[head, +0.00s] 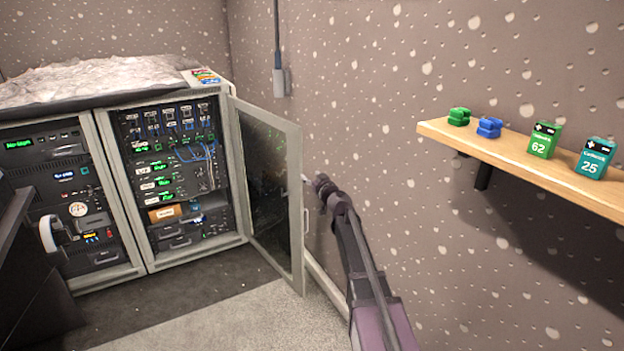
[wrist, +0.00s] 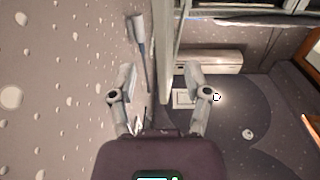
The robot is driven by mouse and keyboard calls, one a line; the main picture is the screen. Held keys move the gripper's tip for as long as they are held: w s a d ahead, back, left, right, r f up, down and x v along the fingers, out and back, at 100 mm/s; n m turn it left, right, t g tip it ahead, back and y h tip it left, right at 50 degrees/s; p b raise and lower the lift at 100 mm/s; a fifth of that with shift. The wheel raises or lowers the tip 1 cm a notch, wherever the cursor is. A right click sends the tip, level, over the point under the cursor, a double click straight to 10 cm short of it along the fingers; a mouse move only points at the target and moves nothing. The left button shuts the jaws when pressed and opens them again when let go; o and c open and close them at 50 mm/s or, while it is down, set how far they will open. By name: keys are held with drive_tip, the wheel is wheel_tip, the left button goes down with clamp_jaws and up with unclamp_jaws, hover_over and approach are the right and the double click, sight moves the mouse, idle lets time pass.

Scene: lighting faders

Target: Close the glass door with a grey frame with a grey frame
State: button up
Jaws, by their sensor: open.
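The glass door with a grey frame (head: 297,215) stands swung open from the right-hand rack cabinet, its dark pane facing left. A small pale handle (head: 306,220) shows at its outer edge. My gripper (head: 308,181) is at the free edge of the door, on the wall side, partly hidden by the frame. In the wrist view my gripper (wrist: 157,80) is open, and the grey door frame (wrist: 167,50) runs upright between its two fingers. Whether a finger touches the frame I cannot tell.
The open rack cabinet (head: 242,220) holds several lit devices. A speckled wall (head: 370,120) is close behind the door and my arm. A wooden shelf (head: 520,165) with small green and blue items juts out at right. The floor (head: 215,315) before the cabinet is clear.

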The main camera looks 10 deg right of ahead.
sight(300, 167)
drive_tip(key=shift+x, duration=4.45)
drive_tip(key=shift+c, duration=0.2)
clamp_jaws()
drive_tip(key=s+a+m+h, duration=0.1)
drive_tip(key=s+a+h, duration=0.1)
drive_tip(key=a, duration=0.5)
drive_tip(key=shift+s+m, duration=0.3)
drive_tip(key=shift+s, duration=0.1)
drive_tip(key=shift+a, duration=0.1)
drive_tip(key=s+a+m+h, duration=0.1)
drive_tip(key=s+a+h, duration=0.1)
drive_tip(key=a, duration=0.5)
drive_tip(key=shift+t+h, duration=0.3)
